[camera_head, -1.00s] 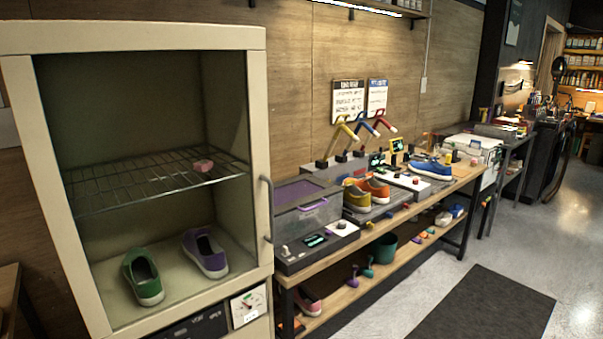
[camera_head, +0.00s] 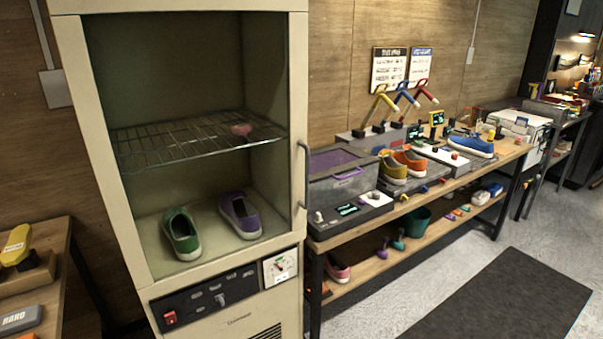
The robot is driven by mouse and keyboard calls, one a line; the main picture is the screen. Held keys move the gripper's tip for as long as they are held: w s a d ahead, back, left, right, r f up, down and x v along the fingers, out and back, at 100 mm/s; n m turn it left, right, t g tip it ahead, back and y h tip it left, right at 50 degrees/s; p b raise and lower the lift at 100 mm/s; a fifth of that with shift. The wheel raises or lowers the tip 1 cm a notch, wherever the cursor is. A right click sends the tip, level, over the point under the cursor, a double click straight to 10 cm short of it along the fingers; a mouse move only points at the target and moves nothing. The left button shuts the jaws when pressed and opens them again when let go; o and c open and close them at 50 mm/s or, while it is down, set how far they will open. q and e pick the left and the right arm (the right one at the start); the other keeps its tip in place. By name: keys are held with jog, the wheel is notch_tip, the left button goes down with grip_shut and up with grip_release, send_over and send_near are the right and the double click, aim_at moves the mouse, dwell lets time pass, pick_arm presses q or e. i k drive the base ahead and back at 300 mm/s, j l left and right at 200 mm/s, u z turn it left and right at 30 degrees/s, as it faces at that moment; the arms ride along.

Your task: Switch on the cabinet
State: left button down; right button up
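The cream cabinet (camera_head: 75,50) stands at the left centre, with a glass-fronted chamber and a vertical handle (camera_head: 302,175) on its right side. Inside, a green shoe (camera_head: 182,235) and a purple shoe (camera_head: 240,215) sit on the floor, below a wire rack (camera_head: 190,140) bearing a small pink item (camera_head: 241,129). Below the chamber is a dark control panel (camera_head: 208,297) with a red switch (camera_head: 170,319) at its left end and a small lever in the middle. A white dial (camera_head: 280,268) is at the upper right of the panel. Neither gripper is in view.
A wooden workbench (camera_head: 420,195) to the right carries a grey bin (camera_head: 340,180), shoes and devices. A side table (camera_head: 55,290) at the left holds a yellow item (camera_head: 17,245). A dark mat (camera_head: 500,300) lies on the open floor.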

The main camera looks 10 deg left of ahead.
aim_at(171, 318)
jog(key=u, duration=1.2)
